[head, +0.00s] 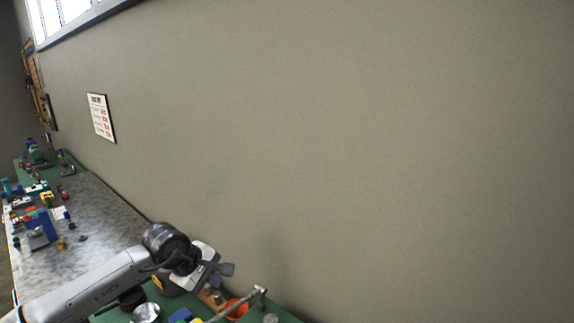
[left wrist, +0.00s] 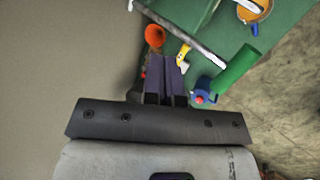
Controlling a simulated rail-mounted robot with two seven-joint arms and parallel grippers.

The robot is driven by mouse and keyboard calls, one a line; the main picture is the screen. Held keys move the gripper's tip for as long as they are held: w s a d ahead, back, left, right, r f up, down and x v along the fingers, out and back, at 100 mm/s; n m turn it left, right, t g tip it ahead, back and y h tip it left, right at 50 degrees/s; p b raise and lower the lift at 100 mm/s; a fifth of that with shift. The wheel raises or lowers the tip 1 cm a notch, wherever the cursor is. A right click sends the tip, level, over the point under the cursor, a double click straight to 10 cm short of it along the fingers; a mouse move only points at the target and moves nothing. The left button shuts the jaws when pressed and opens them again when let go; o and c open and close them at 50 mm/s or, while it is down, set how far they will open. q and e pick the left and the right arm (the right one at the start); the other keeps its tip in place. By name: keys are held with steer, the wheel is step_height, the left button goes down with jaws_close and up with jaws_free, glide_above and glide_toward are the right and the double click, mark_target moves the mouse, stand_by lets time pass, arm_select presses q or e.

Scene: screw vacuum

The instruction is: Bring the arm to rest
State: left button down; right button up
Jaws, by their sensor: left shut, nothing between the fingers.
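My left arm comes in from the lower left of the head view. Its gripper (head: 222,271) is above the green work surface (head: 284,314), close to the wall. In the left wrist view the two dark fingers of my left gripper (left wrist: 166,62) lie side by side, shut with nothing between them. My right gripper is in neither view.
An orange funnel-like piece (head: 236,308) and a metal bar (head: 240,303) are near the gripper. The left wrist view shows a green cylinder (left wrist: 237,69) and a blue piece (left wrist: 207,90). A grey bench (head: 95,225) with small parts runs along the wall (head: 350,130).

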arm_select(q)
steer(key=d+r+n+t+h, duration=0.6)
steer(key=d+r+n+h, duration=0.45)
steer(key=r, duration=0.55)
steer(key=s+a+r+n+t+y, duration=0.2)
steer(key=s+r+n+t+y, duration=0.25)
steer(key=r+n+t, duration=0.7)
steer(key=s+a+r+n+t+y, duration=0.2)
steer(key=s+r+n+t+y, duration=0.35)
steer(key=n, duration=1.15)
steer(key=s+a+f+n+g+y, duration=0.1)
steer(key=s+a+f+n+g, duration=0.35)
steer(key=f, duration=0.75)
steer(key=s+a+f+n+g+y, duration=0.15)
steer(key=s+f+n+g, duration=0.45)
steer(key=f, duration=0.6)
steer(key=s+a+f+n+g+y, duration=0.2)
steer(key=f+n+g, duration=0.2)
steer(key=f+n, duration=0.55)
steer(key=s+a+f+g, duration=0.3)
steer(key=s+f+g, duration=0.6)
steer(key=s+f, duration=1.65)
step_height(320, 180, up, 16)
steer(key=w+p, duration=0.1)
steer(key=p, duration=1.7)
steer(key=shift+d+f+m, duration=0.2)
steer(key=shift+f+m, duration=0.05)
steer(key=shift+m, duration=0.15)
